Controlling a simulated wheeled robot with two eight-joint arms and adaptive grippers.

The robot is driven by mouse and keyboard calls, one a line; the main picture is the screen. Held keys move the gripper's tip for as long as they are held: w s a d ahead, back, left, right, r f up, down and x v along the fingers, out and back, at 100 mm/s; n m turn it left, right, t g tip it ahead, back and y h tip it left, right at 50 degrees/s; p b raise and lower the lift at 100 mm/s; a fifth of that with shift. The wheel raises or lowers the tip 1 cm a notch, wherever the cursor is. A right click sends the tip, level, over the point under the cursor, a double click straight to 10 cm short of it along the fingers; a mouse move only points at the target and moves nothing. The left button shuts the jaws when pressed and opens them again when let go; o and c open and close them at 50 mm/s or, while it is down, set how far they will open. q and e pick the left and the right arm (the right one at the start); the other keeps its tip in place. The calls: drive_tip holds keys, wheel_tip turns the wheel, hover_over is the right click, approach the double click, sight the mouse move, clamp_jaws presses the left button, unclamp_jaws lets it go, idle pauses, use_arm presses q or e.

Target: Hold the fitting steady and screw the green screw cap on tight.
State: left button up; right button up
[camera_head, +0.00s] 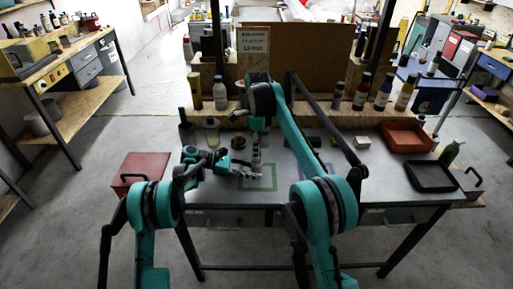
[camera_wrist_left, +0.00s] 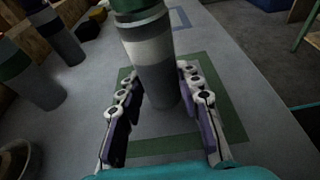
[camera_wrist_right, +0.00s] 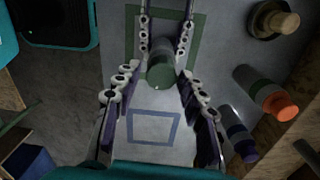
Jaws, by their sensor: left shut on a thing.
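The fitting (camera_wrist_left: 152,70) is a grey banded cylinder standing upright inside the green square outline on the table. The green screw cap (camera_wrist_right: 160,66) is on its top end; its upper edge also shows in the left wrist view (camera_wrist_left: 132,5). How tightly the cap is seated cannot be told. My left gripper (camera_head: 246,170) is shut on the fitting low down, one finger on each side. My right gripper (camera_wrist_right: 161,76) reaches down from above, open, with its fingertips apart on both sides of the cap and a visible gap at each side.
A blue square outline (camera_wrist_right: 153,128) beside the green one is empty. Bottles, including an orange-capped one (camera_wrist_right: 262,95), and a jar (camera_wrist_right: 275,20) stand nearby. A red box (camera_head: 140,168) is at the left; a red tray (camera_head: 405,137) and black tray (camera_head: 432,177) are at the right.

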drive_tip(key=shift+c, duration=0.6)
